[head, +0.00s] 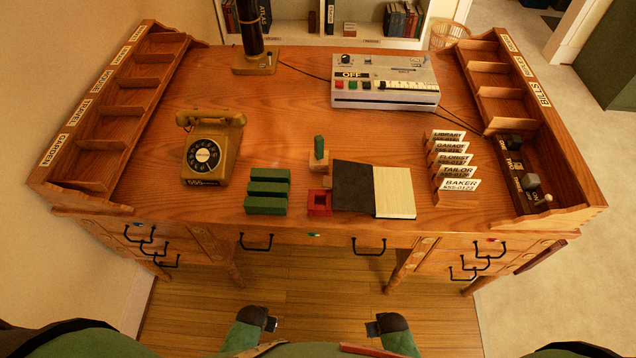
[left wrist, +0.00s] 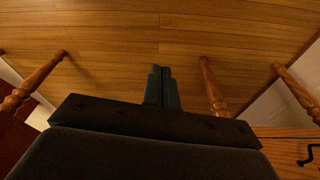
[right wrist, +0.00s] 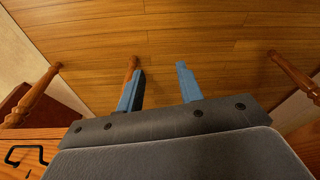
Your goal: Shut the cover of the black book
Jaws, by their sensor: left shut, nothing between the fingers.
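The black book lies open on the desk, right of the middle of its front part. Its black cover (head: 352,187) lies to the left and its cream page block (head: 394,192) to the right. My left gripper (head: 271,324) is low in front of the desk, well away from the book. In the left wrist view its fingers (left wrist: 161,88) are together with nothing between them. My right gripper (head: 373,328) is also low in front of the desk, below the book in the picture. In the right wrist view its fingers (right wrist: 160,88) are apart and empty.
A red square holder (head: 319,203) is close against the cover's left edge. Green blocks (head: 266,192) and a telephone (head: 211,148) stand farther left. Labelled card stands (head: 455,185) are right of the pages. A grey machine (head: 384,82) stands behind. The desk's front edge separates my grippers from the book.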

